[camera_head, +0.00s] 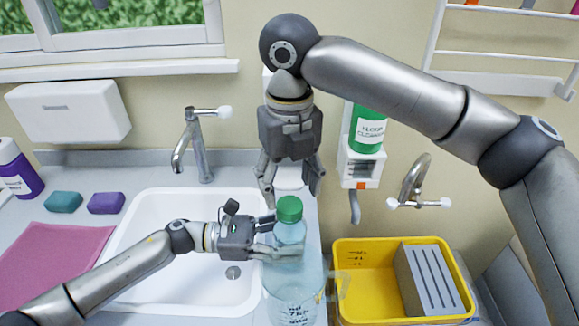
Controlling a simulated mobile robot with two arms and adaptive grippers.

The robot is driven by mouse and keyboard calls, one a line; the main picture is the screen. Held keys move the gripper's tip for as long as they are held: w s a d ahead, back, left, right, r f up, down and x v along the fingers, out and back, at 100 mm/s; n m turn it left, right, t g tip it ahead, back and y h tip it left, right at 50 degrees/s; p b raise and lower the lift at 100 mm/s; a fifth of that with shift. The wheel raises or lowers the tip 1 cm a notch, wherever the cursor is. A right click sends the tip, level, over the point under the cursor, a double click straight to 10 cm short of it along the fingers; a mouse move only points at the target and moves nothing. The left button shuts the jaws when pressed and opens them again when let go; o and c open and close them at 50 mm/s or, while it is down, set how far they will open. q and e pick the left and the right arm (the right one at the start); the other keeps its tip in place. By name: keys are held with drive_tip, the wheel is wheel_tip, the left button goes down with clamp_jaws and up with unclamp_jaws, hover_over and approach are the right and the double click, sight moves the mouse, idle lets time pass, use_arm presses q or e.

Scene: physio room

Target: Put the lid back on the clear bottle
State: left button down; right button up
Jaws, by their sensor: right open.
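The clear bottle (293,285) stands upright at the right side of the sink, with handwriting low on its front. The green lid (289,208) sits on top of its neck; I cannot tell whether it is screwed tight. My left gripper (278,236) reaches in from the left with its fingers around the bottle's upper part, just below the lid. One finger crosses in front of the bottle, and the other is partly hidden. My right gripper (291,193) points down above and slightly behind the lid, its fingers open and apart, with nothing between them.
A white sink (165,285) with a tap (197,140) lies left of the bottle. A yellow tub (360,308) with a grey slotted block (430,280) stands at right. A green cleaner bottle (368,130) sits in a wall dispenser. A pink cloth (55,262) and sponges lie left.

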sight(290, 204)
drive_tip(key=shift+f, duration=2.2)
